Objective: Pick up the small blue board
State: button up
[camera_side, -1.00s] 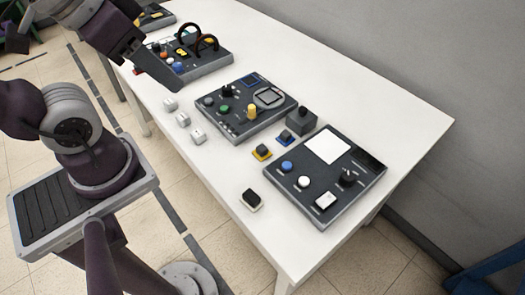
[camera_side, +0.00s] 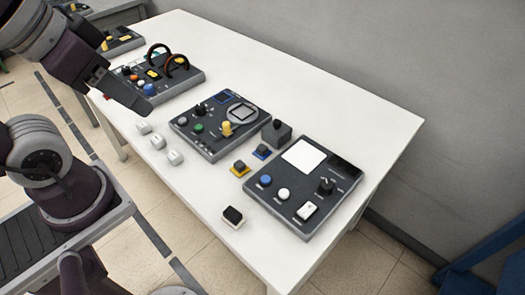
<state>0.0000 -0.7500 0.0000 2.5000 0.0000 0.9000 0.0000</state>
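The small blue board (camera_side: 262,152) lies on the white table as a small blue base with a dark block on top. It sits between the middle panel and the right panel, just in front of a dark grey box (camera_side: 276,133). A similar yellow board (camera_side: 239,168) lies to its lower left, and a white one with a dark top (camera_side: 232,217) lies nearer the front edge. My gripper (camera_side: 138,104) is at the upper left, over the table's left side and well away from the blue board. Its fingers are dark and not distinct, so I cannot tell whether they are open.
The right panel (camera_side: 335,197) has a white screen and knobs. The middle panel (camera_side: 190,139) has coloured knobs. A far panel (camera_side: 182,88) with looped cables stands near my gripper. Several small white blocks (camera_side: 159,142) lie along the left edge. The table's right side (camera_side: 365,115) is clear.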

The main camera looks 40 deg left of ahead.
jog(key=shift+o, duration=0.2)
dwell(0.3)
jog(key=shift+o, duration=1.2)
